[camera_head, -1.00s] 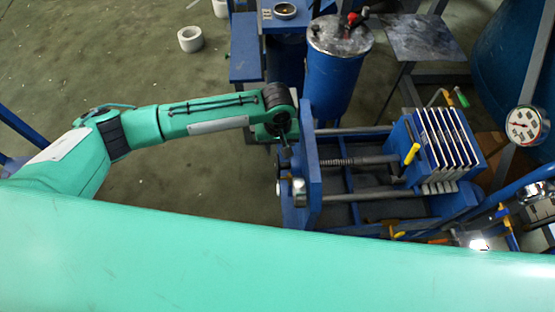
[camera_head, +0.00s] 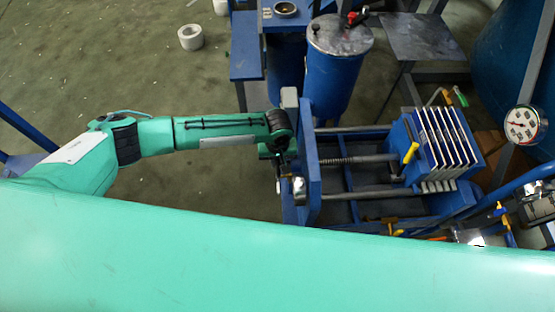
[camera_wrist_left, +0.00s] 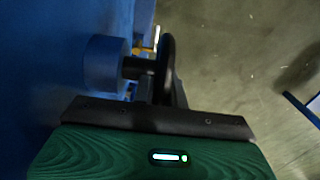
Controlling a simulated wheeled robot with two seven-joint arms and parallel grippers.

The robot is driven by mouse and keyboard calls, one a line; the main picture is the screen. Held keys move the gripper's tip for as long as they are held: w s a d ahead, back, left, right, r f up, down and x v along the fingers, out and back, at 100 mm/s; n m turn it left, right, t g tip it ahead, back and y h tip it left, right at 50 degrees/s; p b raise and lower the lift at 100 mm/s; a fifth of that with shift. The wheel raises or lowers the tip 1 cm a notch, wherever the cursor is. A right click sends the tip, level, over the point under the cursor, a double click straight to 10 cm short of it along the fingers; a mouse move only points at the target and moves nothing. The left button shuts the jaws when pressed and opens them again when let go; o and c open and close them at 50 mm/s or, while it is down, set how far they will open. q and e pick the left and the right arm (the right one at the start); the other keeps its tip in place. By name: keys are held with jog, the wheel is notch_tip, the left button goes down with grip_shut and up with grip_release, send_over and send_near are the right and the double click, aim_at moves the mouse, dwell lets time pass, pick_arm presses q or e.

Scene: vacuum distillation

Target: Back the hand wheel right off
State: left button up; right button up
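My left gripper (camera_head: 281,180) reaches down at the left side of the blue end plate (camera_head: 311,170) of a press-like frame. A threaded screw (camera_head: 337,161) runs from that plate to the right. In the left wrist view a dark wheel (camera_wrist_left: 168,65), seen nearly edge-on, sits on a short dark shaft out of a round blue boss (camera_wrist_left: 104,62). The wheel is directly in front of the gripper's dark front edge. The fingers cannot be made out clearly against the dark wheel, so their opening and any contact are unclear. In the head view the wheel is mostly hidden by my gripper.
White plates (camera_head: 447,143) stand in the blue frame at right. A blue tank (camera_head: 333,85) stands behind the end plate. A pressure gauge (camera_head: 521,125) is at far right. The floor (camera_head: 200,85) left of the frame is mostly open. My large green body part covers the bottom.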

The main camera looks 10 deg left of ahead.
pick_arm(q)
grip_shut()
jog(key=shift+g+p, duration=0.6)
jog(key=shift+w+f+g+h, duration=0.15)
jog(key=shift+g+h, duration=0.15)
jog(key=shift+g, duration=0.5)
jog(key=o, duration=0.6)
grip_release()
jog(key=shift+c, duration=0.2)
jog(key=b+v, duration=0.1)
jog(key=v, duration=1.3)
